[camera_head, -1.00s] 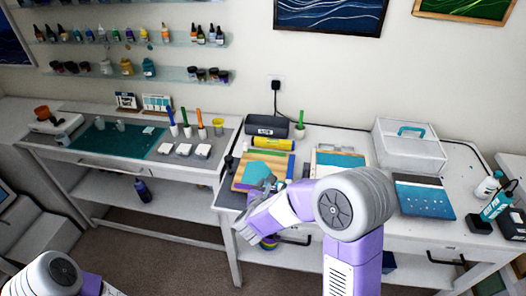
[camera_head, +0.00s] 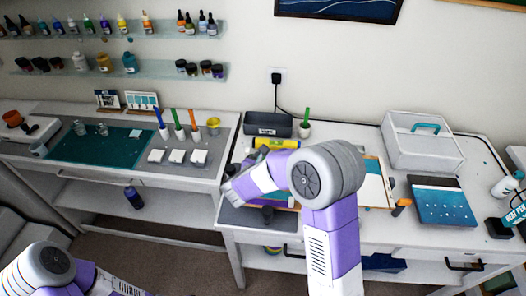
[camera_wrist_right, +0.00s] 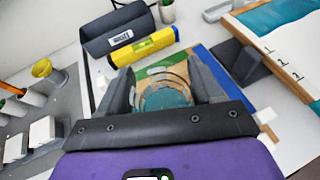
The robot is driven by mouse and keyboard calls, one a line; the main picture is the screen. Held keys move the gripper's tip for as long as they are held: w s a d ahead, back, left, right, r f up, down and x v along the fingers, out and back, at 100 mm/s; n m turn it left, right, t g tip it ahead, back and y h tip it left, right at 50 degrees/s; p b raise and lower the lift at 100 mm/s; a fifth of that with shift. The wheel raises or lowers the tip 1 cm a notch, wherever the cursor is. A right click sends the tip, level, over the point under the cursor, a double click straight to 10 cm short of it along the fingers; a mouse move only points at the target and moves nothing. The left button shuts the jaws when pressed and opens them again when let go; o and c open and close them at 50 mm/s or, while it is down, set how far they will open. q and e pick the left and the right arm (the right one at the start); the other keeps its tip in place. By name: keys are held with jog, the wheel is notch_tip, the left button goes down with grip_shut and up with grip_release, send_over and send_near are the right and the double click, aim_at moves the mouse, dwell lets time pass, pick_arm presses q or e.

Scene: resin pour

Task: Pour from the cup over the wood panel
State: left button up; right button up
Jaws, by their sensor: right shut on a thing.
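In the right wrist view my right gripper (camera_wrist_right: 165,90) is shut on a clear cup (camera_wrist_right: 168,78) with teal resin in it. The cup is seen from above, between the two dark fingers. The wood panel (camera_wrist_right: 212,62) lies beyond and below it, with bare wood and blue-green areas showing. I cannot tell whether any resin is leaving the cup. In the head view my right gripper (camera_head: 232,188) is at the left end of the right-hand table, and my arm hides most of the panel and the cup. My left gripper is out of view.
The left table holds a teal mat (camera_head: 100,146), cups and white blocks.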

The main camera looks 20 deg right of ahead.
jog(key=shift+s+d, duration=0.1)
jog(key=shift+s+d+r+m+t+y+b, duration=0.2)
jog(key=shift+s+m+y+b, duration=0.15)
jog(key=shift+m+b, duration=0.2)
jog(key=shift+s+d+r+m+t+y+b, duration=0.1)
jog(key=shift+s+r+m+t+y+b, duration=0.15)
jog(key=shift+s+m+b, duration=0.3)
jog(key=m+y+b, duration=0.1)
jog(key=b, duration=0.1)
jog(key=m+t+y+b, duration=0.1)
jog(key=b, duration=0.1)
jog(key=m+t+y+b, duration=0.1)
jog(key=b, duration=0.1)
jog(key=shift+s+d+f+m, duration=0.1)
jog(key=shift+d+f+m, duration=0.2)
jog(key=shift+d+f, duration=0.05)
jog(key=b, duration=0.3)
jog(key=shift+f+m+y, duration=0.2)
jog(key=shift+m+y, duration=0.1)
jog(key=shift+m, duration=0.1)
jog(key=shift+r+b, duration=0.15)
jog(key=shift+b, duration=0.2)
jog(key=shift+r, duration=0.1)
jog(key=shift+f+m+t+y+b, duration=0.3)
jog(key=shift+m+t+y+b, duration=0.35)
jog(key=shift+b, duration=2.2)
